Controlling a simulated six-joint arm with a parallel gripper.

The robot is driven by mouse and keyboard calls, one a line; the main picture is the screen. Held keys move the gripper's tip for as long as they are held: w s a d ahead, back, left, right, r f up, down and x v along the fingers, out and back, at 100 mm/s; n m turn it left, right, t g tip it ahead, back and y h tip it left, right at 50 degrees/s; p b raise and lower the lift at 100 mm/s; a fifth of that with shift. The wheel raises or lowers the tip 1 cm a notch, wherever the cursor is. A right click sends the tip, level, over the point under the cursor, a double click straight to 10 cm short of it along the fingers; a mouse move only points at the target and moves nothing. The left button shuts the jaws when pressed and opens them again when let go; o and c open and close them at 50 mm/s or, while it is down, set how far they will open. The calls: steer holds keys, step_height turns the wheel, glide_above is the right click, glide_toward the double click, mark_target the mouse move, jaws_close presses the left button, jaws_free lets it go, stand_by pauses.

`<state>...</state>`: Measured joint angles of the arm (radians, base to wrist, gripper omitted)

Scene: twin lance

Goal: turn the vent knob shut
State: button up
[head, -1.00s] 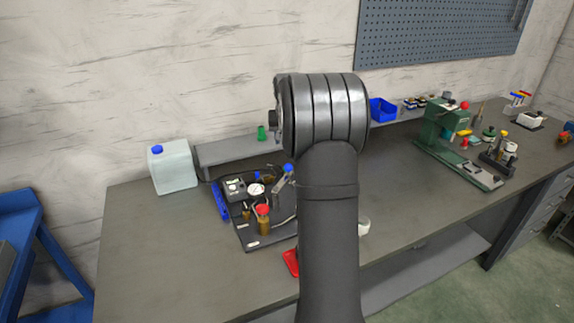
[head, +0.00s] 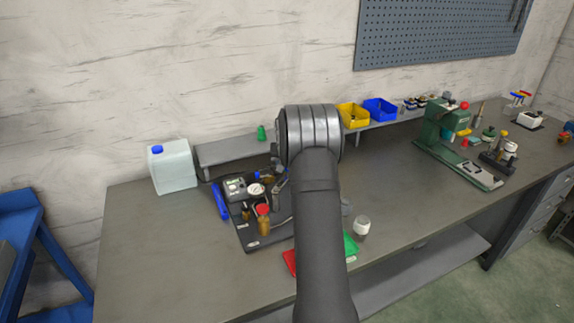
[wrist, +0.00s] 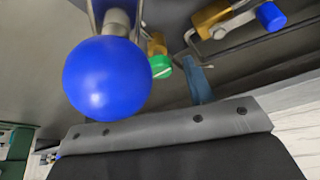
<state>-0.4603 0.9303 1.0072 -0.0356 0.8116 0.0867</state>
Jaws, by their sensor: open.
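No label for the vent knob can be read. In the head view a red knob (head: 263,209) sits on a brass body on the black gauge panel (head: 262,243), left of my arm. In the wrist view a round blue knob (wrist: 107,78) is large and close, with a smaller green knob (wrist: 160,66) on a brass fitting just right of it. A blue-capped brass fitting (wrist: 225,20) lies at the upper right. The grey bolted part of my gripper (wrist: 165,128) spans the bottom of the wrist view, apart from the knobs. The jaws are open; my arm hides the fingertips in the head view.
A pressure gauge (head: 256,189) stands on the panel close to my arm. A white jug (head: 172,168) is at the left. Red and green mats (head: 351,246) and a white-lidded jar (head: 362,226) lie near the front. A green press (head: 440,130) is farther right.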

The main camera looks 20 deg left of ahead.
steer(key=c, duration=1)
steer(key=shift+a+m+h, duration=0.1)
steer(key=shift+m+h, duration=0.45)
steer(key=shift+m, duration=0.85)
steer(key=shift+a+m+h, duration=0.1)
steer(key=shift+m+h, duration=0.45)
steer(key=shift+m, duration=0.85)
steer(key=o, duration=1)
